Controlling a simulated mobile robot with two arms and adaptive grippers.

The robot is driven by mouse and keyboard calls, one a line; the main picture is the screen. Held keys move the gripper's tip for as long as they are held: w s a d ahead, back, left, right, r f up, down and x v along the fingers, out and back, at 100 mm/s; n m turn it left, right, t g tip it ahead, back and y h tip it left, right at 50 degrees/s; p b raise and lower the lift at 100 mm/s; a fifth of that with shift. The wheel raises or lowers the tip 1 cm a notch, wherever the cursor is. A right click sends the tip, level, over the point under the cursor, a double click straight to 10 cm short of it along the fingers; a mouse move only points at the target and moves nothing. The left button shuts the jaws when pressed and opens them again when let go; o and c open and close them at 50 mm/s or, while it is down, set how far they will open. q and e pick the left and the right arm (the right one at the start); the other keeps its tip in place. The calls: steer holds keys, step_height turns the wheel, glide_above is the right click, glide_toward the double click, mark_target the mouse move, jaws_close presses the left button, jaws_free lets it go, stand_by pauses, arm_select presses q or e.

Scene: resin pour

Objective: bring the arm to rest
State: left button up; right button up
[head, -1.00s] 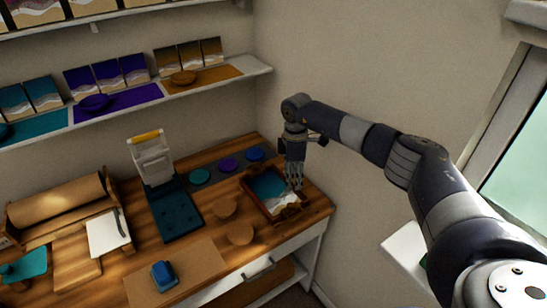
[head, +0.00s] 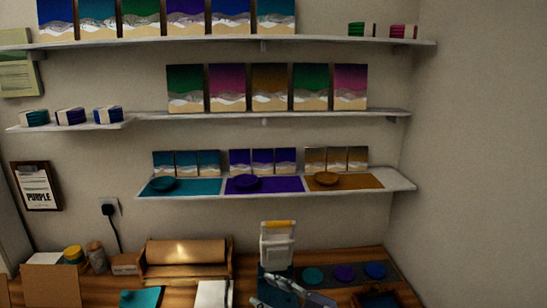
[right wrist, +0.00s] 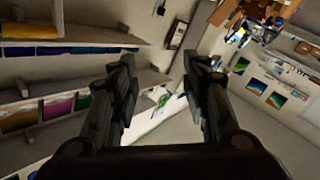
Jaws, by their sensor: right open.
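My right gripper (head: 292,290) shows at the bottom edge of the head view, in front of the workbench (head: 255,254). Only part of it is in the picture; the rest of the arm is cut off. In the right wrist view its two dark fingers (right wrist: 160,75) stand wide apart with nothing between them. Beyond them are shelves and walls, seen tilted. My left gripper is not in view.
A white container with a yellow top (head: 278,243) stands on the bench by a brown roll (head: 186,251). Shelves with pictures (head: 270,193) line the wall above.

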steer(key=s+d+f+m+t+h, duration=0.2)
steer(key=d+m+t+h, duration=0.1)
steer(key=d+m+h, duration=0.45)
steer(key=s+d+f+m+t+h, duration=0.2)
steer(key=s+d+m+t+h, duration=0.1)
steer(key=d+m+h, duration=0.4)
steer(key=s+d+f+g, duration=0.2)
steer(key=s+f+g, duration=0.2)
steer(key=s, duration=0.5)
steer(key=s+d+f+g, duration=0.3)
steer(key=s+f+g, duration=0.1)
steer(key=s, duration=0.5)
steer(key=s+d+f+g, duration=0.2)
steer(key=s+f+g, duration=0.25)
steer(key=s, duration=0.35)
steer(key=s+f+g+b, duration=0.1)
steer(key=s+f+b, duration=0.1)
steer(key=f, duration=1.4)
steer(key=s+f+b, duration=0.1)
steer(key=s+f, duration=0.1)
steer(key=f, duration=1.4)
steer(key=s+d+f+g+b, duration=0.1)
steer(key=s+d+f+b, duration=0.1)
steer(key=s+f, duration=1.4)
steer(key=shift+d+f+n+b, duration=0.2)
steer(key=shift+d+n+b, duration=0.15)
